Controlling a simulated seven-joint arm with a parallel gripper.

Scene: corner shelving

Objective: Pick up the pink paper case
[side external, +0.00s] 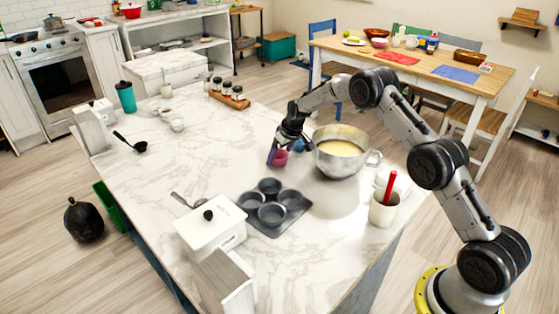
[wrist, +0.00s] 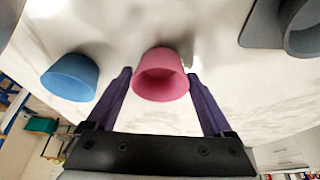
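The pink paper case (side external: 281,158) stands on the marble counter, left of the mixing bowl. In the wrist view the pink paper case (wrist: 161,78) sits between the two purple fingers of my gripper (wrist: 158,74). The fingers are spread, one on each side of it, with a narrow gap at the left and the right finger very near its edge. Contact there cannot be told. In the side view my gripper (side external: 275,152) is low over the counter at the case. A blue paper case (wrist: 69,76) stands left of the pink one in the wrist view, outside the fingers.
A metal bowl of batter (side external: 341,155) stands close to the right of my gripper. A dark muffin tin (side external: 274,207) is in front. A white canister (side external: 209,229) and a white cup with a red utensil (side external: 383,211) stand nearer the front. The counter's left middle is clear.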

